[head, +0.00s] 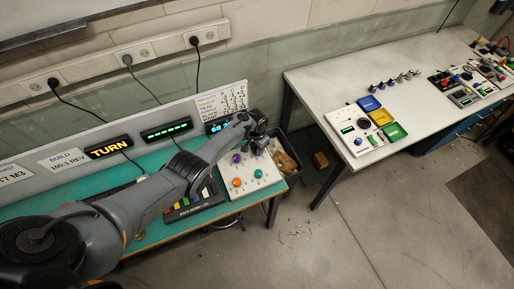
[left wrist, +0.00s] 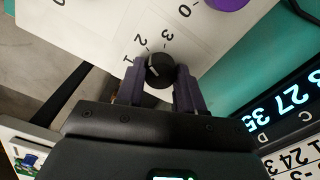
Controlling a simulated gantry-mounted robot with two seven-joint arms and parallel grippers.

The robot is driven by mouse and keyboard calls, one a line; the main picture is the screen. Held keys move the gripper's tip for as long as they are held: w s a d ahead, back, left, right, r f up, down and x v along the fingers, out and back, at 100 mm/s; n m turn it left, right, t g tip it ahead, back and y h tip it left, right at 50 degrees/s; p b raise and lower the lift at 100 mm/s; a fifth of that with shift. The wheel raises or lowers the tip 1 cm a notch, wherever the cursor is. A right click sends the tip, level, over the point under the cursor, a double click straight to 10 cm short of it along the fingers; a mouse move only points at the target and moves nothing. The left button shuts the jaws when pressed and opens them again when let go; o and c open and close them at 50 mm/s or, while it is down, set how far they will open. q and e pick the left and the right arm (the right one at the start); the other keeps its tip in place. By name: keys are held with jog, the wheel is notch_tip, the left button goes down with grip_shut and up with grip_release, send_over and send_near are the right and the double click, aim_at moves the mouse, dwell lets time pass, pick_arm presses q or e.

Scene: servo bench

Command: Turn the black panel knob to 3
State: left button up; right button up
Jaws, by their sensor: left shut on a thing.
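The black panel knob (left wrist: 159,72) sits on a white panel with printed numerals 1, 2 and 3 beside it in the left wrist view. Its white pointer line lies on the knob's left side, toward the 1 and 2 side; its exact reading is hard to tell. My left gripper (left wrist: 160,66) is shut on the knob, one dark finger on each side. In the head view my left gripper (head: 257,130) is at the far right corner of the white knob panel (head: 250,191) and largely hides the black knob. My right gripper is not in view.
A purple knob (head: 236,158), a teal knob (head: 258,173) and an orange knob (head: 236,182) share the panel. A lit display (left wrist: 286,108) is close by. A keypad with coloured keys (head: 192,205) lies left of the panel. A dark bin (head: 293,178) stands right of the bench.

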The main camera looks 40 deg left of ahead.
pick_arm(q)
jog(key=m, duration=0.5)
jog(key=shift+b, duration=0.4)
jog(key=m, duration=0.3)
jog(key=shift+m+b, duration=0.3)
jog(key=shift+m, duration=0.1)
jog(key=o, duration=1)
jog(key=shift+o, duration=0.2)
